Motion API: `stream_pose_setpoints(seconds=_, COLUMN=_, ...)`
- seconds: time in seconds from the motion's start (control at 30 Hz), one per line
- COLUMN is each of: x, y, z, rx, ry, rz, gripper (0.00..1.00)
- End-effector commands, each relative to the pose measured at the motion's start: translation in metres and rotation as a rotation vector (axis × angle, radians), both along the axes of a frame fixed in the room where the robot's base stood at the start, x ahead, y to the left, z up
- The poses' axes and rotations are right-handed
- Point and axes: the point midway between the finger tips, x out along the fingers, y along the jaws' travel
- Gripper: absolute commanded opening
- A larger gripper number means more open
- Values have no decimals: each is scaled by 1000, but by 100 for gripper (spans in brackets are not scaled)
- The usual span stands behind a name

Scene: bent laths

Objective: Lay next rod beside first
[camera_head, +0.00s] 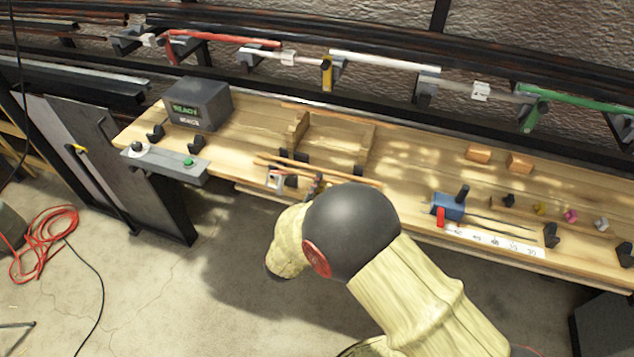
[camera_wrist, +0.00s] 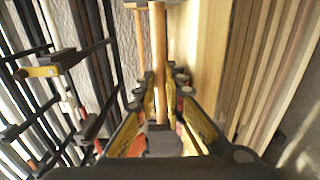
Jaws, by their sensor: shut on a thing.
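My gripper (camera_wrist: 160,104) is shut on a wooden rod (camera_wrist: 159,55), which runs lengthwise between the fingers in the wrist view. A second, thinner-looking wooden rod (camera_wrist: 141,40) shows just left of it, roughly parallel and apart. In the head view, thin wooden rods (camera_head: 345,176) appear close together above the bench's front edge, near my gripper (camera_head: 316,184). My arm partly hides the gripper and the rods' surroundings there. Whether the held rod touches anything below is hard to tell.
The long wooden bench (camera_head: 420,165) carries a grey box (camera_head: 198,104) at the left and a blue clamp-like device (camera_head: 449,206) at the right. Two wooden blocks (camera_head: 478,154) lie at the back right. Upright wooden pieces (camera_head: 299,128) stand behind the rods. Clamped coloured bars (camera_head: 225,39) line the wall.

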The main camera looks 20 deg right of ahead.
Motion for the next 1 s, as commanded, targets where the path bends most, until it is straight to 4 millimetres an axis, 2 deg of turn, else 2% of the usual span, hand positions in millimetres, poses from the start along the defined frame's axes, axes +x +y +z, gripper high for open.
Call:
stream_pose_setpoints(seconds=0.07, x=0, y=0, z=0, rx=0, ry=-1, rz=0, gripper=0)
stream_pose_setpoints(seconds=0.1, x=0, y=0, z=0, rx=1, ry=-1, rz=0, gripper=13)
stream_pose_setpoints(seconds=0.4, x=0, y=0, z=0, rx=1, ry=1, rz=0, gripper=29)
stream_pose_setpoints(seconds=0.67, x=0, y=0, z=-1, rx=1, ry=3, rz=1, gripper=29)
stream_pose_setpoints(seconds=0.87, x=0, y=0, z=13, rx=3, ry=0, rz=1, gripper=29)
stream_pose_setpoints(seconds=1.0, x=-24, y=19, z=13, rx=-1, ry=6, rz=6, gripper=29)
